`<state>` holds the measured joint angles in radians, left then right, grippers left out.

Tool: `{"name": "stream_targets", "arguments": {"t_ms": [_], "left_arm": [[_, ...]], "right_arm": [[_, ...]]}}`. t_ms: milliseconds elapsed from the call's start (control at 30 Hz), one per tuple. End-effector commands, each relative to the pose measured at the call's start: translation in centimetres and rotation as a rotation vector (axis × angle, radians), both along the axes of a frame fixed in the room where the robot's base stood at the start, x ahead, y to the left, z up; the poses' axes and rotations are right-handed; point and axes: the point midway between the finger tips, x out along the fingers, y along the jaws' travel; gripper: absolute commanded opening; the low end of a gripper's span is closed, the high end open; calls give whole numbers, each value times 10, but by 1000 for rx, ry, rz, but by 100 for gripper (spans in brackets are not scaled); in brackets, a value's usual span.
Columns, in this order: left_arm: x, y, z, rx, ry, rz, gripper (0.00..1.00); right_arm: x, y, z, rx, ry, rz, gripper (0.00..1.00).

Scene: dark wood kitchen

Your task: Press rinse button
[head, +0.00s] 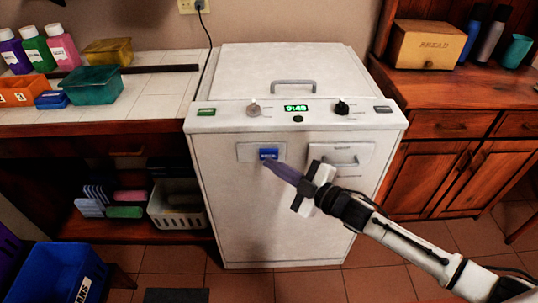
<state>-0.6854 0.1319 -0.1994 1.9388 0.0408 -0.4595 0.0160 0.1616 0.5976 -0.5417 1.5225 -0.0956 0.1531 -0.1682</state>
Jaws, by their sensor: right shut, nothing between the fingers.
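The white top-loading machine (240,215) stands in the middle of the head view. On its front, a pale panel at the upper left bears a blue button (268,152) with small white letters that I cannot read for certain. My right gripper (266,163) comes in from the lower right, its purple fingers shut and empty. The fingertips are at the lower edge of the blue button. I cannot tell whether they touch it. My left gripper is not in view.
The control strip above holds two knobs (254,109), a green-lit display (296,108) and end buttons. A handled drawer panel (352,160) is partly behind my right gripper. A tiled counter (150,92) stands left, a wooden cabinet (450,125) right. A blue bin (50,275) is on the floor.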

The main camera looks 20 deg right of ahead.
Motion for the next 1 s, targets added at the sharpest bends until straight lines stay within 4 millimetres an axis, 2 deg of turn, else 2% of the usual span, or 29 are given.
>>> {"name": "stream_targets", "arguments": {"t_ms": [167, 700, 1000], "left_arm": [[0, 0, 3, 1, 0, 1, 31], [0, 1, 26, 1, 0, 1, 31], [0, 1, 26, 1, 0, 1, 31]], "right_arm": [[-4, 2, 0, 3, 2, 1, 0], [-53, 16, 1, 4, 2, 1, 0], [-58, 17, 0, 1, 0, 1, 0]]}}
